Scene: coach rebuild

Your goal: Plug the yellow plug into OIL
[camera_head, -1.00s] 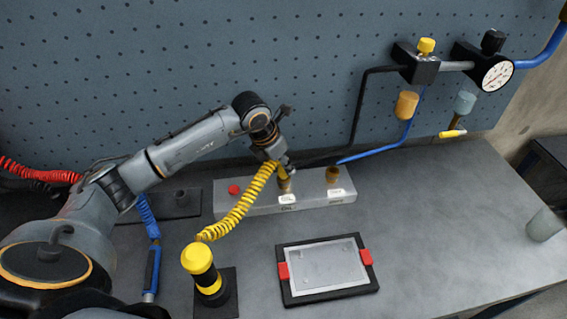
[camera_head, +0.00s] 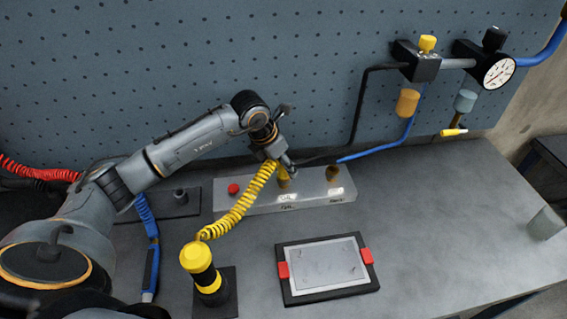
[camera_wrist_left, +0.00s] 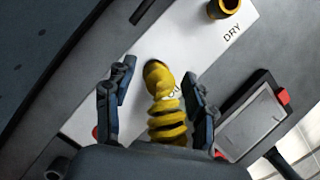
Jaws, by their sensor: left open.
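The yellow plug (camera_wrist_left: 158,76) with its coiled yellow hose (camera_head: 240,208) stands at the OIL position of the grey block, its end over the socket. It covers that socket in the left wrist view, so I cannot tell how deep it sits. The OIL label (camera_wrist_left: 174,93) is partly hidden behind it. My left gripper (camera_wrist_left: 154,102) is open, with one finger on each side of the plug and hose and gaps showing between. In the head view the gripper (camera_head: 284,164) is just above the plug. My right gripper is not in view.
The DRY socket (camera_head: 333,174) is empty, to the right on the block (camera_head: 310,203). A red button (camera_head: 233,188) is at its left. A yellow-topped post (camera_head: 197,257) and a framed panel (camera_head: 325,264) stand in front. The table's right side is mostly clear.

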